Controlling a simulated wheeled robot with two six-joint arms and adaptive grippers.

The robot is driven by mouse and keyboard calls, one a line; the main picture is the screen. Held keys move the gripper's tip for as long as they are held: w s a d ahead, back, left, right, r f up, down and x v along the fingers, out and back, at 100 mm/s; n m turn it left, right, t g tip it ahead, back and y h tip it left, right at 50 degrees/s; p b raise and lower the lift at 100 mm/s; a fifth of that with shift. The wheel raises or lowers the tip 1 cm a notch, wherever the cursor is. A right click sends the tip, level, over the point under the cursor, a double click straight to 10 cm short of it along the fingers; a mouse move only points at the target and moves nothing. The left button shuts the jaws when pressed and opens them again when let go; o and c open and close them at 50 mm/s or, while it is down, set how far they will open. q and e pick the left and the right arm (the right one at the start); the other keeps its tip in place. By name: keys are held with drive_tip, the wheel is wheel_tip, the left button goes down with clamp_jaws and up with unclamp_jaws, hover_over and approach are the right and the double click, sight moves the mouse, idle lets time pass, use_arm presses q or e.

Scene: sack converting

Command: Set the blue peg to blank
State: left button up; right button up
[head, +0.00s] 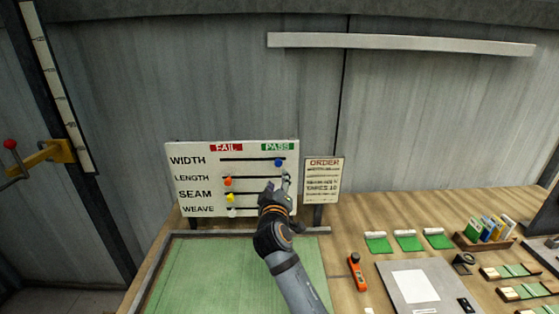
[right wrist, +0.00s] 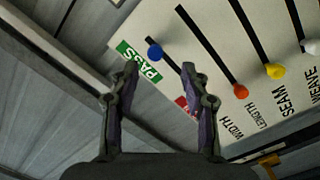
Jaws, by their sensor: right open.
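The blue peg (head: 278,162) is in the WIDTH slot of the white board (head: 190,151), at its right end under the green PASS label (head: 277,147). My right gripper (head: 284,180) is in front of the board, just below the blue peg in the head view. In the right wrist view the gripper (right wrist: 160,72) is open and empty, and the blue peg (right wrist: 155,53) shows between and beyond its fingertips. I cannot tell the exact gap to the peg. My left gripper is not in view.
The orange peg (head: 228,181), yellow peg (head: 230,197) and white peg (head: 231,212) sit in the lower slots, toward the red FAIL label (head: 226,147). An order sign (head: 323,178) stands right of the board. A green mat (head: 200,275) lies below.

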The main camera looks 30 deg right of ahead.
sight(278, 165)
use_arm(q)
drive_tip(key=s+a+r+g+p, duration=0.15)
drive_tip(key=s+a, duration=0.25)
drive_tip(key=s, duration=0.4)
use_arm(e)
drive_tip(key=x, duration=0.3)
drive_tip(key=r+p+x, duration=0.1)
drive_tip(key=x, duration=0.2)
drive_tip(key=shift+w+r, duration=0.1)
drive_tip(key=shift+r, duration=0.05)
drive_tip(key=shift+p+x, duration=0.35)
drive_tip(key=shift+x, duration=0.55)
drive_tip(key=shift+w+r, duration=0.1)
drive_tip(key=shift+w, duration=0.05)
drive_tip(key=shift+w+d, duration=0.1)
drive_tip(key=shift+c, duration=1)
drive_tip(key=c, duration=0.5)
drive_tip(key=shift+c, duration=1.1)
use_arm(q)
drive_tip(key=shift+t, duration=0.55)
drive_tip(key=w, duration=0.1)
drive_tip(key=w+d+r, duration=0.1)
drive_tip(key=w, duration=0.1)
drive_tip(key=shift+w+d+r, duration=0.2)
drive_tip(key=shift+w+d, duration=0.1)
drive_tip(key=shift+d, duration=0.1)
use_arm(e)
clamp_jaws()
